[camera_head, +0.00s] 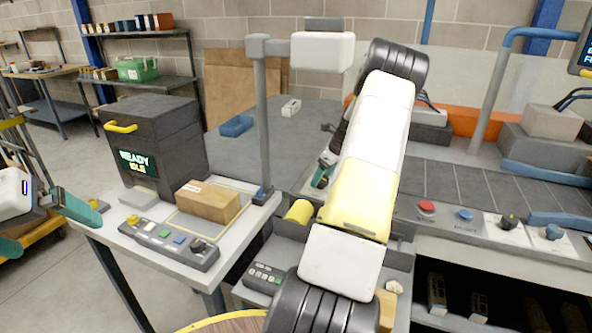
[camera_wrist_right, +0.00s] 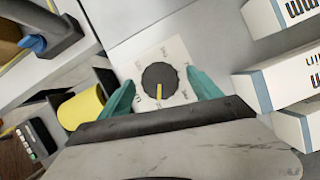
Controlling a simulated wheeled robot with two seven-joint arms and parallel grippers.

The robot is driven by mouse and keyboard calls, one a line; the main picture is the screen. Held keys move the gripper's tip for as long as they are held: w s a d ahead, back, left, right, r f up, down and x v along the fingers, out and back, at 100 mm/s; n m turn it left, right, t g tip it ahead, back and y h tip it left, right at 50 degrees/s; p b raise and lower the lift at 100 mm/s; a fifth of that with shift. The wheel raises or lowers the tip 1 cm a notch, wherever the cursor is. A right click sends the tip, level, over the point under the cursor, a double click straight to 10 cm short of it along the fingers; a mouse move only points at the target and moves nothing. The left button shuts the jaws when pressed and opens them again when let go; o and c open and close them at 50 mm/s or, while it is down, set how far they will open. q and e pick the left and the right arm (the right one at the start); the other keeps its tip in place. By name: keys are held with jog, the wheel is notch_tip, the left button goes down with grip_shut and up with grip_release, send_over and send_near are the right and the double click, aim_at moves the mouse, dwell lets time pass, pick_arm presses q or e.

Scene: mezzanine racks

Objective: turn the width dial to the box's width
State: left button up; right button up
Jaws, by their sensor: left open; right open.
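My right gripper (camera_wrist_right: 163,92) is open, one teal finger on each side of the dial; contact cannot be told. In the head view only a teal part of this gripper (camera_head: 325,170) shows, and my arm hides the dial. A brown cardboard box (camera_head: 207,204) lies on the left table. My left gripper (camera_head: 42,226) is open and empty at the far left.
A dark machine (camera_head: 155,150) reading "READY IDLE" and a button panel (camera_head: 168,243) stand by the box. A yellow roll (camera_wrist_right: 84,107) and white blocks with printed letters (camera_wrist_right: 272,91) flank the dial. A conveyor (camera_head: 470,186) is at right.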

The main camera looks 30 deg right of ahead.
jog(key=shift+f, duration=0.15)
jog(key=c, duration=1.4)
